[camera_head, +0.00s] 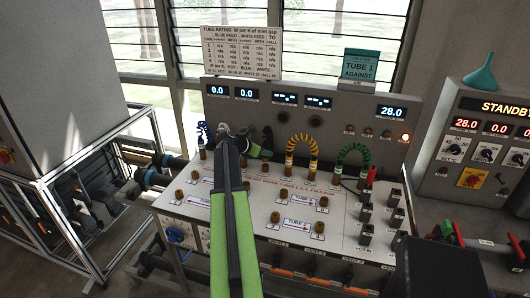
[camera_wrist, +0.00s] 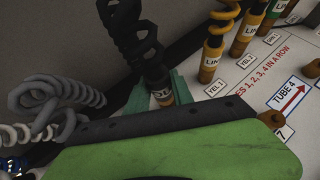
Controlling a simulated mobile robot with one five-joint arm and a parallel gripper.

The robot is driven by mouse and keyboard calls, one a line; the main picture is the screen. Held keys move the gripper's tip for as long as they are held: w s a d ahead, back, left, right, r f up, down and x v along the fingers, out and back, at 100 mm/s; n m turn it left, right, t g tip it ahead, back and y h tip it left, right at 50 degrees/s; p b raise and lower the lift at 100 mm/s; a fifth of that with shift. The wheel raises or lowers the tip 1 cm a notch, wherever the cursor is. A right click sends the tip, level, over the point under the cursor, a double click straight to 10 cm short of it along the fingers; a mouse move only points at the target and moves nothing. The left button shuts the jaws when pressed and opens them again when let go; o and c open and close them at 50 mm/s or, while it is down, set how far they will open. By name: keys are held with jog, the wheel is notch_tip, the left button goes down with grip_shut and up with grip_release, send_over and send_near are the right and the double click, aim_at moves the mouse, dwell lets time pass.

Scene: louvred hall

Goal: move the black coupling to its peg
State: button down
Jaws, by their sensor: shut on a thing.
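The black coupling (camera_wrist: 155,84) has a black coiled hose (camera_wrist: 130,32) rising from it, a white label and a brass lower end. My gripper (camera_wrist: 160,94) is shut on it, with a greenish finger on each side. In the head view my gripper (camera_head: 238,138) is above the back left part of the sloped panel and hides most of the coupling; dark hose (camera_head: 267,141) shows just to its right. Several short brass pegs (camera_head: 275,217) stand on the panel. I cannot tell which is the black coupling's peg, nor whether the coupling's lower end touches anything.
Yellow (camera_head: 302,141) and green (camera_head: 353,152) coiled hoses stand on the panel to the right, and a blue one (camera_head: 203,132) to the left. A grey coil (camera_wrist: 60,100) is left of my gripper in the wrist view. Black switches (camera_head: 365,212) stand at right.

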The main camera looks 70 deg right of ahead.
jog(key=shift+f+b, duration=1.15)
jog(key=shift+f, duration=0.15)
jog(key=shift+r, duration=0.1)
jog(key=c, duration=1)
grip_release()
jog(key=shift+c, duration=0.2)
notch_tip(320, 180, up, 6)
jog(key=w+a+p, duration=0.1)
jog(key=a+p, duration=0.2)
jog(key=p, duration=0.3)
jog(key=shift+w, duration=0.2)
jog(key=shift+r, duration=0.15)
